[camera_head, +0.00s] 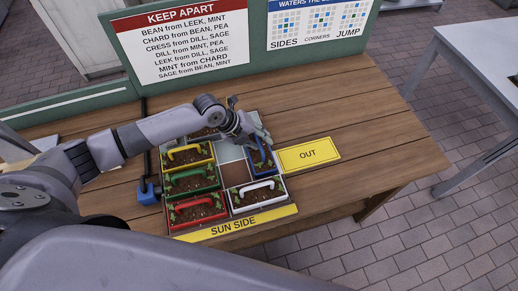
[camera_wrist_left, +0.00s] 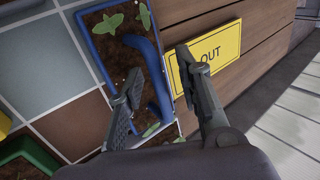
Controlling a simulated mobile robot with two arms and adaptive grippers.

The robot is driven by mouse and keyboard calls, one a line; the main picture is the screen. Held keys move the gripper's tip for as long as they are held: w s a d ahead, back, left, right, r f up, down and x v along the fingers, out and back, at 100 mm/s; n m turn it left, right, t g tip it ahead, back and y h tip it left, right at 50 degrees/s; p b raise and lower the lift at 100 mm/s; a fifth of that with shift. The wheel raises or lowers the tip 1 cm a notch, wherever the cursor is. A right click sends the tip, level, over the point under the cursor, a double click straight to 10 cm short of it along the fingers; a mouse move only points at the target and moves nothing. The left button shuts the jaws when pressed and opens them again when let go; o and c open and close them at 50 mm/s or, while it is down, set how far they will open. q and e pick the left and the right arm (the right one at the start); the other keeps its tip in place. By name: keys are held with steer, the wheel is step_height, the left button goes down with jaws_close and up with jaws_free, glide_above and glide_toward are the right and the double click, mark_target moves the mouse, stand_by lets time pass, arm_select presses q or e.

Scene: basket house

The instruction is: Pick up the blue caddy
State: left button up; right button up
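The blue caddy (camera_head: 264,162) stands at the right edge of the tiled tray (camera_head: 227,152), beside the yellow OUT plate (camera_head: 309,154). It holds dark soil and green seedlings and has a blue bar handle. My left gripper (camera_head: 250,137) is over the caddy's far end in the head view. In the left wrist view the blue caddy (camera_wrist_left: 104,40) lies below the fingers, with its handle (camera_wrist_left: 154,75) running between the line of the two fingertips. My left gripper (camera_wrist_left: 158,78) is open, its fingers spread on either side of the handle. My right gripper is not in view.
Yellow (camera_head: 187,155), green (camera_head: 192,180), red (camera_head: 197,210) and white (camera_head: 258,195) caddies stand close by in the tray. A blue block (camera_head: 148,193) with a dark post is at the left. A sign board (camera_head: 180,45) stands behind. The table's right part is clear.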

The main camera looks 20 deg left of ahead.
arm_select(q)
steer(key=shift+c, duration=0.4)
jaws_close()
stand_by(0.6)
